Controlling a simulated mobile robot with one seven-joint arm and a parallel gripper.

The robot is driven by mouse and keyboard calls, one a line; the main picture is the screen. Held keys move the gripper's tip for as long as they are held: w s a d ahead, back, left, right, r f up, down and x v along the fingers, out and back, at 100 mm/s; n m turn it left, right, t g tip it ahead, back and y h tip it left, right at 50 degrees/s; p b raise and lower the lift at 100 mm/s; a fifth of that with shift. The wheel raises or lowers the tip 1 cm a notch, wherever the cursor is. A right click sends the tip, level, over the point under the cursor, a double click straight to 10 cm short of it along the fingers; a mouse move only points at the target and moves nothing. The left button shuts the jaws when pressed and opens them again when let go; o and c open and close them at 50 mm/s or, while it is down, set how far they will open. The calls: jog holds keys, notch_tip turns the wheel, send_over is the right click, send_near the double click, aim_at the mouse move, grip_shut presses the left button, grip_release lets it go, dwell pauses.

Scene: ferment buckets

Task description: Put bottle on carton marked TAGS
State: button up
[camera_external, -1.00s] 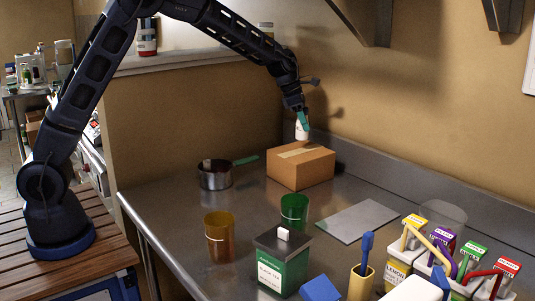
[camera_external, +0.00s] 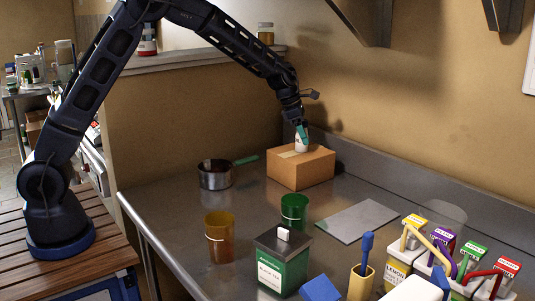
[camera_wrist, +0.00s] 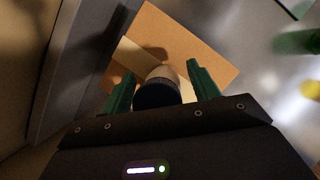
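The bottle (camera_external: 301,145) is small and white with a dark cap. It is upright at the top of the brown cardboard carton (camera_external: 298,172), and its base looks to meet the carton's top, though contact is hard to confirm. My gripper (camera_external: 303,132) points down and has its green fingers around the bottle's upper part. In the wrist view the bottle (camera_wrist: 158,92) sits between my two fingers (camera_wrist: 162,75), with the carton (camera_wrist: 210,62) below. No TAGS mark is readable on the carton.
A dark pot (camera_external: 215,175) with a green handle stands left of the carton. A green cup (camera_external: 293,210), an amber cup (camera_external: 219,238), a green tea tin (camera_external: 283,265) and a grey mat (camera_external: 357,220) are in front. The wall is close behind the carton.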

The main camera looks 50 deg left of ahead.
jog(key=shift+r, duration=0.1)
jog(key=v, duration=1.2)
jog(key=s+a+r+m, duration=0.3)
jog(key=s+r, duration=0.1)
jog(key=s, duration=0.2)
jog(key=s+a+r+m, duration=0.2)
jog(key=s+r+m, duration=0.15)
jog(key=s, duration=0.25)
jog(key=s+a+r+m, duration=0.2)
jog(key=s+m, duration=0.1)
jog(key=s, duration=0.4)
jog(key=s+a+r+m, duration=0.2)
jog(key=s+m, duration=0.2)
jog(key=s, duration=0.4)
jog(key=s+a+f+m+y, duration=0.1)
jog(key=s+m, duration=0.5)
jog(key=s, duration=0.6)
jog(key=s+a+f+m+t+y, duration=0.1)
jog(key=s+a+f+m+y, duration=0.1)
jog(key=s+m, duration=0.5)
jog(key=s+a+f, duration=0.1)
jog(key=s+f, duration=0.1)
jog(key=s, duration=0.4)
